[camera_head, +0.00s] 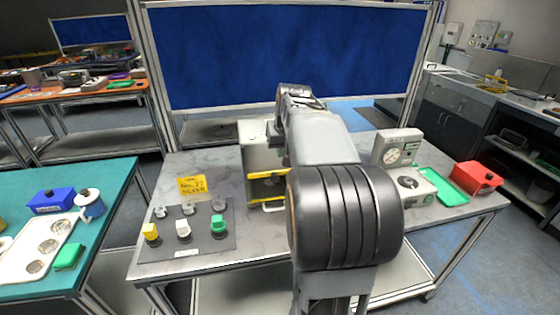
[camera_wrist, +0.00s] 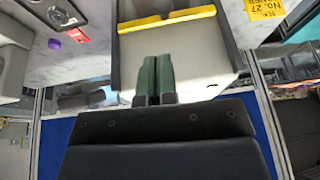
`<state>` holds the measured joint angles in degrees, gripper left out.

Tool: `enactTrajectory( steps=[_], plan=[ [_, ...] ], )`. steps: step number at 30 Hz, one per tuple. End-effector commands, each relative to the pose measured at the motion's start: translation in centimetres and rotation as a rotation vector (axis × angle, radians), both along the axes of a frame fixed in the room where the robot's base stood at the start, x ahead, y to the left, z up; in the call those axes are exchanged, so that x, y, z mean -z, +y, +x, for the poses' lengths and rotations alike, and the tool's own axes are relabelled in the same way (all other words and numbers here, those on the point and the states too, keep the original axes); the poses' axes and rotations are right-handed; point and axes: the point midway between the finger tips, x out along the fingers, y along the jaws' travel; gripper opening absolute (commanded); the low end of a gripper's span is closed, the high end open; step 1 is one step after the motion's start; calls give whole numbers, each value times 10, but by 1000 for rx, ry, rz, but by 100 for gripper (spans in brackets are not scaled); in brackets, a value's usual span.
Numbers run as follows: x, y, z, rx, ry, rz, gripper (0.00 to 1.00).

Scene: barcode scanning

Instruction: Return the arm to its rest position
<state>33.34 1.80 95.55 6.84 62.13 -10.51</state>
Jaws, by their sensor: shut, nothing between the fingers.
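My arm (camera_head: 320,135) stretches forward over the middle of the grey table (camera_head: 265,248) in the head view, its far end near the back edge. It hides part of the table. The fingers of my gripper (camera_wrist: 155,62) show in the wrist view, side by side, shut and empty. They lie in the picture in front of a pale box (camera_wrist: 200,60) with a yellow strip (camera_wrist: 167,20); I cannot tell whether they touch it. In the head view my fingers are hidden behind the arm.
The pale box (camera_head: 255,137) stands left of my arm. A mat with coloured knobs (camera_head: 205,240) and a yellow sign (camera_head: 191,186) lie farther left. A grey device with dials (camera_head: 397,150), a green tray (camera_head: 440,186) and a red box (camera_head: 475,178) stand right. A blue panel (camera_head: 280,45) rises behind.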

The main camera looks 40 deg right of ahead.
Motion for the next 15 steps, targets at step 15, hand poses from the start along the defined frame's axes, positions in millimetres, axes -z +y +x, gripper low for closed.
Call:
enactTrajectory(
  steps=[15],
  plan=[
    [-28, 2, -9, 19, -13, -4, 0]
  ],
)
